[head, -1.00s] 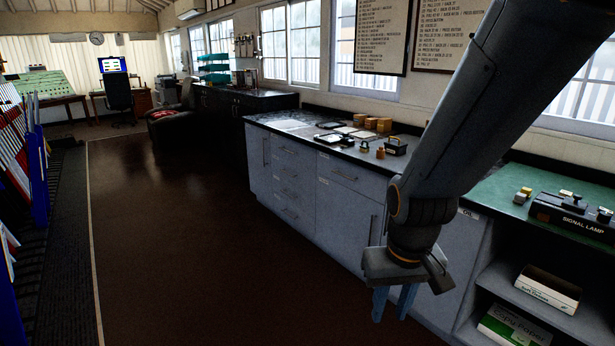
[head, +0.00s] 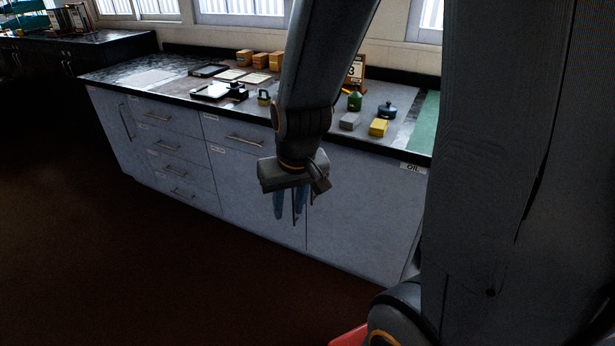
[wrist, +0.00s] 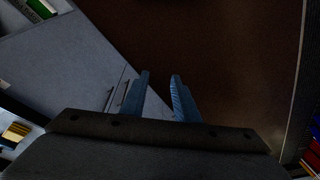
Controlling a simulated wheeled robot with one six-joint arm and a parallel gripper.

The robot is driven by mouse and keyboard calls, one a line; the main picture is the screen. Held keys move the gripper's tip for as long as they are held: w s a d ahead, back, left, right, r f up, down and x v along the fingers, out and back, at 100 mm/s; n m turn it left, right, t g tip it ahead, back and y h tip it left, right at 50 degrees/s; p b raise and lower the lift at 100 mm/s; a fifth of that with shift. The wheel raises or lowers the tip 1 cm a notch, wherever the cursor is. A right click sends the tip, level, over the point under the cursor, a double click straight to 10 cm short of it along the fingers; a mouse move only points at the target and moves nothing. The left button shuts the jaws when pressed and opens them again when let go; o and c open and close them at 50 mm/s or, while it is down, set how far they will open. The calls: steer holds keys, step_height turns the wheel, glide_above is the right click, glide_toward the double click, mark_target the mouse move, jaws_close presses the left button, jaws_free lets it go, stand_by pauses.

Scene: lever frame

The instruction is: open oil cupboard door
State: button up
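The oil cupboard door (head: 360,235) is a pale grey-blue panel below the counter, with a small OIL label (head: 413,168) at its top right. It looks shut. In the wrist view the cupboard front (wrist: 65,70) fills the left side, and two slim bar handles (wrist: 122,92) show side by side just left of my left finger. My gripper (head: 290,203) points down in front of the cupboards, at the door's left edge, and partly hides the handles in the head view.
The counter (head: 205,95) above bears a green bottle (head: 355,100), a yellow block (head: 379,127) and boxes. Drawers (head: 175,165) stand to the left. Open floor (head: 130,265) lies in front.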

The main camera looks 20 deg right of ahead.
steer(key=w+d+f+m+t+h+b, duration=0.1)
steer(key=w+d+f+t+b, duration=0.1)
steer(key=w+f+b, duration=0.45)
steer(key=w+d+f+m+t+h+b, duration=0.1)
steer(key=w+d+f+t, duration=0.15)
steer(key=w, duration=0.65)
steer(key=w+d+f+m+t+h+b, duration=0.1)
steer(key=w+f+t+b, duration=0.15)
steer(key=w+f, duration=0.45)
steer(key=w+d+f+m+t+h+b, duration=0.1)
steer(key=w+d+f+h+b, duration=0.3)
steer(key=d, duration=0.5)
steer(key=w+d+f+m+t+h+b, duration=0.2)
steer(key=w+d+f+h+b, duration=0.3)
steer(key=w+d+b, duration=0.3)
steer(key=w+f+m, duration=0.1)
steer(key=w, duration=0.2)
steer(key=shift+w+d+m+t+b, duration=0.2)
steer(key=shift+d+m+t+b, duration=0.1)
steer(key=shift+d+b, duration=0.1)
steer(key=shift+c, duration=0.4)
jaws_close()
